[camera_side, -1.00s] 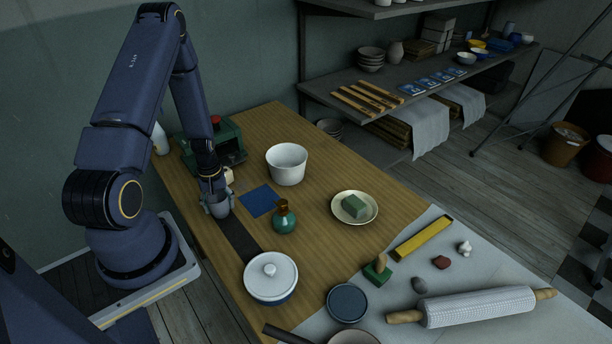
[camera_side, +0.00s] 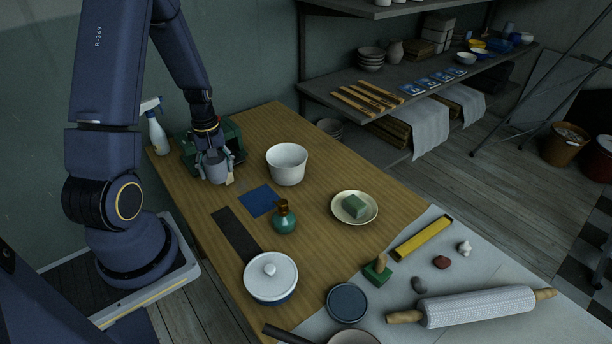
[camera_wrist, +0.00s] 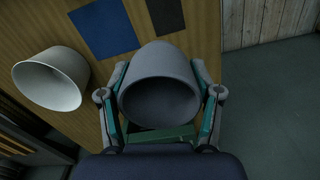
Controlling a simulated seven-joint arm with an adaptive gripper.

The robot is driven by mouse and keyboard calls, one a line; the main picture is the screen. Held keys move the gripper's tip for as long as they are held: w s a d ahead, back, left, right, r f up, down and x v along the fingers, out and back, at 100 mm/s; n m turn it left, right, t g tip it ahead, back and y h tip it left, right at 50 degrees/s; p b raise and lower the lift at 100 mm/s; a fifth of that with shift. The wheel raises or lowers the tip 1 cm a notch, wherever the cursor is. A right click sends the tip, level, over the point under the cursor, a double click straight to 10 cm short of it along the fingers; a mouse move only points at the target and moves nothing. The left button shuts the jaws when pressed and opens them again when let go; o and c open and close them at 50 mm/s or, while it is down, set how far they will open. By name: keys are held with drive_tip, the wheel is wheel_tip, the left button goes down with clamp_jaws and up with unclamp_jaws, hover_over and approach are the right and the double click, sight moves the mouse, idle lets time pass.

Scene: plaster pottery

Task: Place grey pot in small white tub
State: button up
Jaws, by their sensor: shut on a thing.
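The grey pot (camera_side: 216,168) is between the fingers of my gripper (camera_side: 215,165), which is shut on it. In the wrist view the pot (camera_wrist: 160,85) fills the space between the two fingers (camera_wrist: 160,98), its dark open mouth showing. The pot appears held above the table's left side, in front of the green machine; its exact height is hard to tell. The small white tub (camera_side: 287,165) stands upright on the table to the right of my gripper, apart from it. It also shows at the left in the wrist view (camera_wrist: 48,80); its inside looks empty there.
A blue square (camera_side: 258,200) and a dark strip (camera_side: 236,234) lie on the table. A green bottle (camera_side: 284,218) stands in front of the tub. A green machine (camera_side: 232,134) is behind my gripper, with a spray bottle (camera_side: 156,130) at its left. A lidded pot (camera_side: 270,278) stands nearer the front.

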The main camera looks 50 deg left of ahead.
drive_tip(key=w+d+r+m, duration=0.2)
drive_tip(key=w+d+r, duration=0.1)
drive_tip(key=w+r, duration=0.55)
drive_tip(key=w+a+f, duration=0.2)
drive_tip(key=w+f, duration=0.4)
drive_tip(key=w+a+f, duration=0.3)
drive_tip(key=w+f, duration=0.4)
drive_tip(key=shift+a, duration=0.3)
drive_tip(key=shift+f, duration=0.35)
drive_tip(key=shift+f, duration=0.35)
drive_tip(key=o, duration=1.2)
drive_tip(key=shift+r, duration=0.1)
